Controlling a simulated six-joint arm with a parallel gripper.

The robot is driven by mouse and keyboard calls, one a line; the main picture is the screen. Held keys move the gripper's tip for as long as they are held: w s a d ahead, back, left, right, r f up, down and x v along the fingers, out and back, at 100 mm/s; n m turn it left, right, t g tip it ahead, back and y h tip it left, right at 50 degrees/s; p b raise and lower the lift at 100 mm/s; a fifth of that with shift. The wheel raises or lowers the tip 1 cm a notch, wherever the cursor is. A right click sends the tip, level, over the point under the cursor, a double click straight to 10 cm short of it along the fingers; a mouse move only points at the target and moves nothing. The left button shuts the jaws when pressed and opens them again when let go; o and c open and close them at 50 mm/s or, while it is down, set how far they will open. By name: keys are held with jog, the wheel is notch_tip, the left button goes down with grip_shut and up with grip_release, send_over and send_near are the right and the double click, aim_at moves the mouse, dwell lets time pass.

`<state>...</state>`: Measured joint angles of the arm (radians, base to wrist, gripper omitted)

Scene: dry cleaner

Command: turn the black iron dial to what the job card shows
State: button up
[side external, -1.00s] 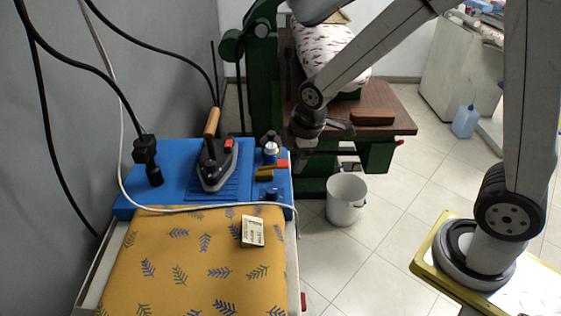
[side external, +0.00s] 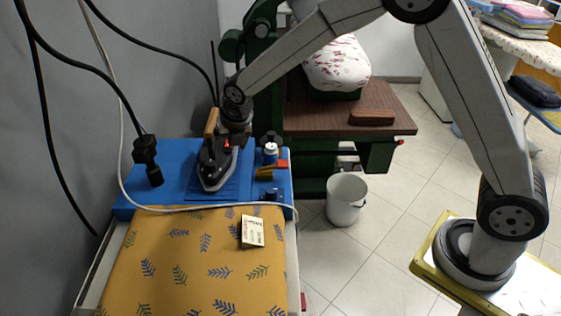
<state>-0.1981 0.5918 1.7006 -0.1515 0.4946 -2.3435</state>
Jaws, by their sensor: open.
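The iron (side external: 217,165), dark with a wooden handle, stands on the blue board (side external: 182,186). A small red part shows near its top. I cannot make out a dial on the iron itself; a black knob (side external: 271,137) sits at the back right of the board. The job card (side external: 252,231), small and white, lies on the yellow leaf-patterned cover; its print is too small to read. My gripper (side external: 236,138) is open, pointing down close behind and right of the iron's handle. Its fingertips are partly hidden, and I cannot tell whether they touch anything.
A white-capped blue bottle (side external: 270,152) and small coloured blocks stand on the board's right. A pale cord crosses the yellow cover (side external: 190,265). A black fitting (side external: 147,160) with cables stands at left. A white bucket (side external: 345,199) is on the floor.

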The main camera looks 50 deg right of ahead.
aim_at(210, 163)
jog(key=w+n, duration=0.1)
jog(key=w+a+n, duration=0.1)
jog(key=n, duration=0.1)
jog(key=w+a+n, duration=0.1)
jog(key=n, duration=0.1)
jog(key=shift+w+a+f, duration=0.25)
jog(key=shift+f, duration=0.1)
jog(key=shift+f, duration=0.1)
jog(key=shift+x, duration=3.8)
jog(key=shift+w, duration=0.1)
grip_shut()
